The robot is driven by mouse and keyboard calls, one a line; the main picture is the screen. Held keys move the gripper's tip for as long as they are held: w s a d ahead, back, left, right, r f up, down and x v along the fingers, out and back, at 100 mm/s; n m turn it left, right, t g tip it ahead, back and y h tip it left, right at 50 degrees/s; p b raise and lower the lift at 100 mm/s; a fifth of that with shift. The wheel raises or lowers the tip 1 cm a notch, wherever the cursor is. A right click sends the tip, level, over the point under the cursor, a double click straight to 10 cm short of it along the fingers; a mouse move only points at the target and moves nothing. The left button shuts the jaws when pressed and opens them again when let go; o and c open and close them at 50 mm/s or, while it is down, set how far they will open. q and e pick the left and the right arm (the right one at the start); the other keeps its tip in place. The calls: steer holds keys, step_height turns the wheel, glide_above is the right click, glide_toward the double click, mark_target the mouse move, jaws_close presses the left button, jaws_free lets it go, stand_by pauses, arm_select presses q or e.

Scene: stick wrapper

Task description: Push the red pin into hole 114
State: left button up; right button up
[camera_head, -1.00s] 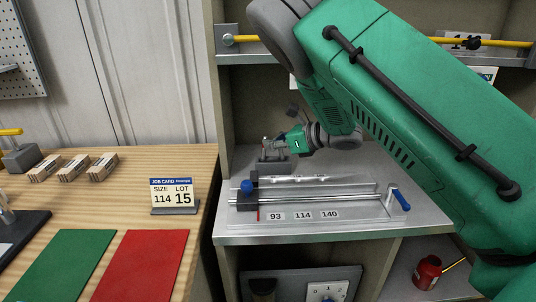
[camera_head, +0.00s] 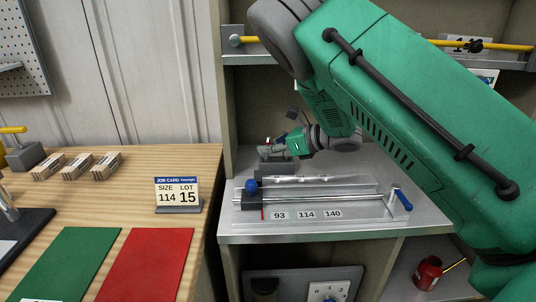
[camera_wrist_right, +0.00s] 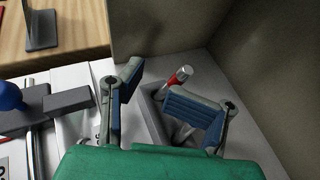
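The red pin (camera_wrist_right: 175,79) has a silver end and stands tilted at a grey holder (camera_wrist_right: 152,110) in the right wrist view. My right gripper (camera_wrist_right: 160,90) is open. Its two blue-padded fingers are apart, and the pin shows beyond them, nearer the right finger; I cannot tell whether they touch. In the head view the right gripper (camera_head: 272,148) is over the grey block at the back of the bench. The label 114 (camera_head: 306,214) sits between labels 93 (camera_head: 279,215) and 140 (camera_head: 332,213) on the fixture's front. Hole 114 itself is too small to make out. My left gripper is not in view.
A rail fixture with a blue knob (camera_head: 251,186) and a blue-handled lever (camera_head: 403,200) lies in front of the gripper. Cabinet walls stand close behind. A red pot (camera_head: 428,272) is on a lower shelf.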

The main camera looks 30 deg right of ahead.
steer(key=shift+w+a, duration=0.25)
